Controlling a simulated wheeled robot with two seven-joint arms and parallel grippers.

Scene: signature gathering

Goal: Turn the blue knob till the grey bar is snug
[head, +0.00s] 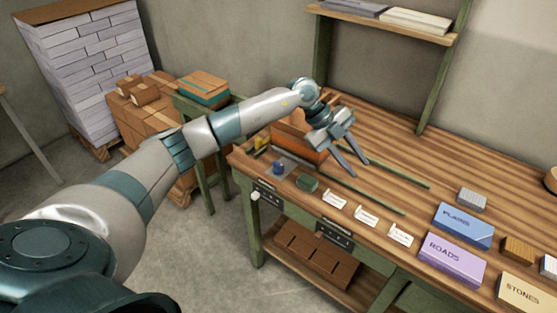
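The blue knob (278,168) is small and sits near the left end of the wooden workbench (400,133), by the front edge. A greyish plate lies around it; I cannot make out the grey bar for certain at this size. My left gripper (362,169) is above the bench, to the right of the knob and apart from it. Its two fingers point down to the right with a gap between them, and nothing shows between them. My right gripper is not in view.
Two thin green rails run along the bench. White cards (366,217) line the front; blue, purple and cream labelled boxes stand further right.

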